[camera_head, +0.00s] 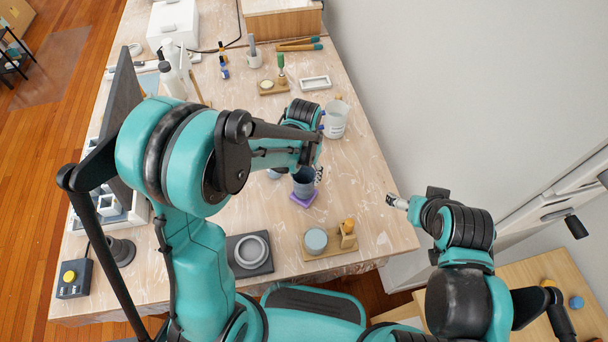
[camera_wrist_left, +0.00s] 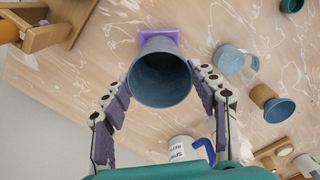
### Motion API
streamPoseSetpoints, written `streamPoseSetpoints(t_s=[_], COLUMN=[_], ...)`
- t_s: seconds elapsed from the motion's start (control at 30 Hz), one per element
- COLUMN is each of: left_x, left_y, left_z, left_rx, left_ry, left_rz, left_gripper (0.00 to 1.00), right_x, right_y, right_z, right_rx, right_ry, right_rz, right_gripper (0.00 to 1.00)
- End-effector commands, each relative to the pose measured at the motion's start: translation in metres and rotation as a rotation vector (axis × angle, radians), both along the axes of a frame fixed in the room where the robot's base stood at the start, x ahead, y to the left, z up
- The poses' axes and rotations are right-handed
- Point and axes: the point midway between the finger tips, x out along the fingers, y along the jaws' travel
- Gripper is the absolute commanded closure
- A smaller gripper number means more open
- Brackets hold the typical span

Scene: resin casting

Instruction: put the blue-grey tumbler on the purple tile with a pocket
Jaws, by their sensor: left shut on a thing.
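The blue-grey tumbler (camera_head: 303,182) is upright over the purple tile (camera_head: 301,200), whose edges show around its base. In the left wrist view I look into the tumbler's open mouth (camera_wrist_left: 161,78), and the tile (camera_wrist_left: 160,37) sticks out behind it. My left gripper (camera_wrist_left: 163,85) has a finger on each side of the tumbler and is shut on it. The tumbler hides the tile's pocket, and I cannot tell whether its base touches the tile. My right gripper (camera_head: 391,200) is off the table's right edge, away from the tumbler; its jaws are too small to read.
A white mug (camera_head: 336,118) stands behind the tumbler. A wooden board (camera_head: 340,249) with a grey-blue round piece is in front, and a dark plate (camera_head: 240,265) with a grey ring is front left.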

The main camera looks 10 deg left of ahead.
Motion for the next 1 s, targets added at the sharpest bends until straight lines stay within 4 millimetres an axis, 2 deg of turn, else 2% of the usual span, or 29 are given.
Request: streamPoseSetpoints(t_s=[0.2,0.67,0.7,0.73,0.77,1.0], left_x=[0.000,0.000,0.000,0.000,0.000,0.000], left_y=[0.000,0.000,0.000,0.000,0.000,0.000], left_z=[0.001,-0.012,-0.011,-0.011,-0.011,-0.011], left_rx=[0.000,0.000,0.000,0.000,0.000,0.000], left_ry=[0.000,0.000,0.000,0.000,0.000,0.000], left_rz=[0.000,0.000,0.000,0.000,0.000,0.000], left_gripper=[0.81,0.81,0.33,0.25,0.20,0.20], right_x=[0.000,0.000,0.000,0.000,0.000,0.000], right_y=[0.000,0.000,0.000,0.000,0.000,0.000], right_z=[0.001,-0.011,-0.010,-0.010,-0.010,-0.010], right_rx=[0.000,0.000,0.000,0.000,0.000,0.000], right_ry=[0.000,0.000,0.000,0.000,0.000,0.000], right_rz=[0.000,0.000,0.000,0.000,0.000,0.000], right_gripper=[0.18,0.18,0.18,0.18,0.18,0.18])
